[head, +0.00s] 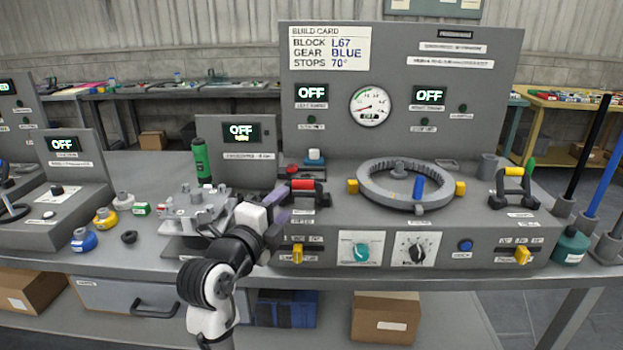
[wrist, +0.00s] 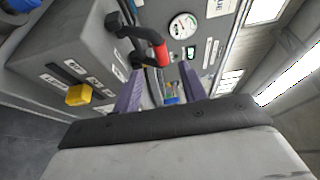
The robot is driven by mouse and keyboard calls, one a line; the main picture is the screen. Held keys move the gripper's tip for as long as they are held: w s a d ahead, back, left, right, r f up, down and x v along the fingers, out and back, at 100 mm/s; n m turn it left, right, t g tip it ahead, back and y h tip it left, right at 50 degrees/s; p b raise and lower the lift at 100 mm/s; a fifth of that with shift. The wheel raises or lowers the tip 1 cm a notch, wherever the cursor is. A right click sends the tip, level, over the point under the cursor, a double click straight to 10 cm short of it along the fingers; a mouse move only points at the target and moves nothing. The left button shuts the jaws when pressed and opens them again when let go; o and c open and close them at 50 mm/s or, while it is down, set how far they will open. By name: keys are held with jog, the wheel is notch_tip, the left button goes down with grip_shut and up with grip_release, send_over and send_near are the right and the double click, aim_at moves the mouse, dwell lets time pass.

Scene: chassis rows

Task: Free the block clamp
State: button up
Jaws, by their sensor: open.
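My gripper (head: 280,203) is open and empty, at the left front of the large grey console. Its purple fingers (wrist: 161,72) point along the console in the wrist view. A red-and-black handle (head: 305,188) stands on the console just right of the fingertips; it also shows in the wrist view (wrist: 152,48), with no clear contact. A yellow switch (head: 297,253) sits on the console's front face below it, also in the wrist view (wrist: 78,95). A grey metal fixture (head: 196,212) stands left of my gripper, partly hidden by my arm. I cannot tell which part is the block clamp.
A grey ring (head: 375,190) with yellow stops and a blue peg is on the console. A yellow-and-black handle (head: 513,185) stands at right. A gauge (head: 370,106), a build card (head: 329,47) and OFF displays are behind. A green bottle (head: 201,160) stands left.

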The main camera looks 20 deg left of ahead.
aim_at(300, 187)
jog(key=w+p, duration=0.1)
jog(key=w, duration=0.2)
jog(key=w+d+p, duration=0.1)
jog(key=w, duration=0.3)
jog(key=w+p, duration=0.1)
jog(key=w, duration=0.3)
jog(key=shift+w+d+r, duration=0.15)
jog(key=shift+w+d, duration=0.1)
jog(key=shift+c, duration=0.2)
grip_shut()
